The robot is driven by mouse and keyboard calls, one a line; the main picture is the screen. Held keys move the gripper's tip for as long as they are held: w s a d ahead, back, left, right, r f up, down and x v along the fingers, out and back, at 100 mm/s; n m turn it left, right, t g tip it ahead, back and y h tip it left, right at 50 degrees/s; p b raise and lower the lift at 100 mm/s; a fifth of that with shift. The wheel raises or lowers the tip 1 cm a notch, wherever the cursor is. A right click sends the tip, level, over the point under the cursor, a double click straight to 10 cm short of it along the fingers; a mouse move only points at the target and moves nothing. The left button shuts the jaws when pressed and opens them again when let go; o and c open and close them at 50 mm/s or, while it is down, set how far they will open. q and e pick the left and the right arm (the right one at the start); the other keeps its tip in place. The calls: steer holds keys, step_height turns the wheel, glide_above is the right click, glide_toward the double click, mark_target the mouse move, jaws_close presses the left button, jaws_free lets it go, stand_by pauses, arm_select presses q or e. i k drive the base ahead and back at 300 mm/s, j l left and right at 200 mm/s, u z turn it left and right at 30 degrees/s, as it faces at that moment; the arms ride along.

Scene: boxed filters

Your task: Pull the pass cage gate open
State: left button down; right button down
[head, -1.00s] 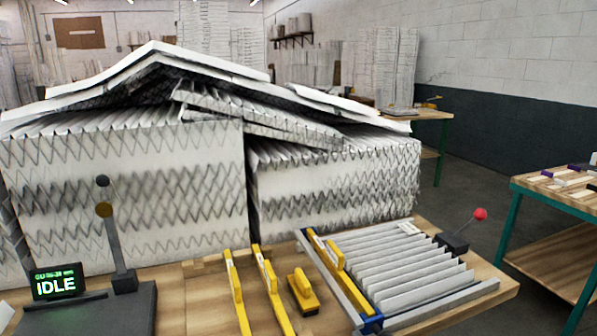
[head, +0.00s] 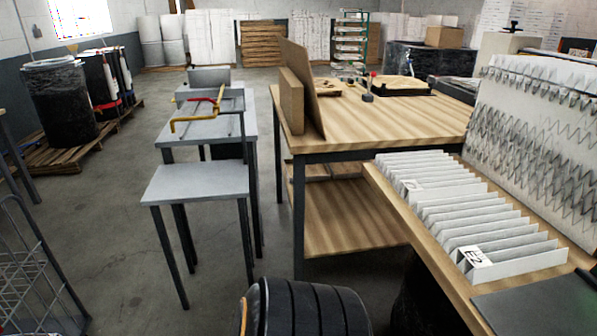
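No pass cage gate can be made out for certain. A grey wire-mesh frame (head: 38,275) stands at the lower left edge of the head view, partly cut off. I cannot tell whether it belongs to the pass cage or whether any part of it is a gate. Neither of my grippers shows in the head view.
A low grey table (head: 195,182) stands left of centre, with a wooden bench (head: 400,120) to its right. A filter bench (head: 420,230) fills the right. A dark ribbed round thing (head: 310,308) is at the bottom. Concrete floor (head: 110,215) is clear between mesh and tables.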

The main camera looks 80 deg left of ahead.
mark_target(17, 199)
steer(key=u, duration=4.6)
